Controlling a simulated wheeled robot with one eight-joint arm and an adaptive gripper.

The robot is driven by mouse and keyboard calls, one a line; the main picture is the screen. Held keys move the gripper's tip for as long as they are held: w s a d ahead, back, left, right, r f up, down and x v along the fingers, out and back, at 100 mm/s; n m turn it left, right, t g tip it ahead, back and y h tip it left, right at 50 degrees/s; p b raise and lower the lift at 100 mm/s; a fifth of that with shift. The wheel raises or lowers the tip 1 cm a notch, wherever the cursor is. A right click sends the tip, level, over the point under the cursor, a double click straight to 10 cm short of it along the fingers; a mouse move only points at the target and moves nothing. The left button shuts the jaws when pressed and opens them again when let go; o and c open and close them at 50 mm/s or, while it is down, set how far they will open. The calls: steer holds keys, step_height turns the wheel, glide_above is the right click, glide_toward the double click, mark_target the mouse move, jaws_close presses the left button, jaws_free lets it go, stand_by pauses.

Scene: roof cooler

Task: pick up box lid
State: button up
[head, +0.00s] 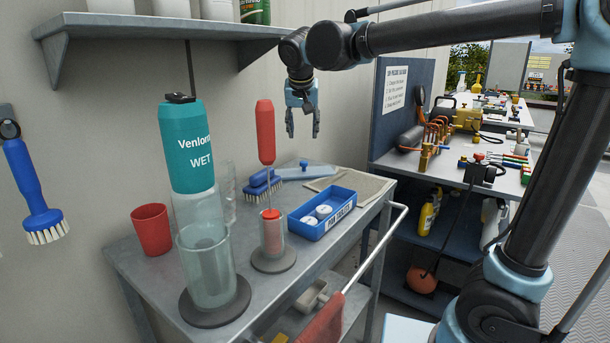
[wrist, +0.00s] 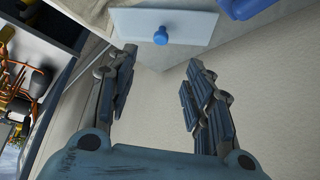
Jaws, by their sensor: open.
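The box lid (head: 322,172) is a flat, pale blue-grey plate with a small round blue knob (head: 303,163). It lies on the cart's top at the back, near the wall. In the wrist view the lid (wrist: 190,26) is at the top of the picture, with its knob (wrist: 160,36) towards the fingers. My gripper (head: 302,130) hangs above the back of the cart with its fingers pointing down. In the wrist view my gripper (wrist: 158,72) is open, with nothing between its fingers, and apart from the lid.
A blue brush (head: 262,184) lies left of the lid, and a folded cloth (head: 362,186) lies right of it. A blue tray (head: 322,228) with white round items is in front. A red-handled tool (head: 265,132) stands tall nearby. A shelf (head: 160,28) juts from the wall at upper left.

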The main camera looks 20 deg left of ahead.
mark_target(304, 162)
steer(key=x, duration=1.5)
steer(key=shift+a+f, duration=0.2)
steer(key=shift+f, duration=0.1)
jaws_close()
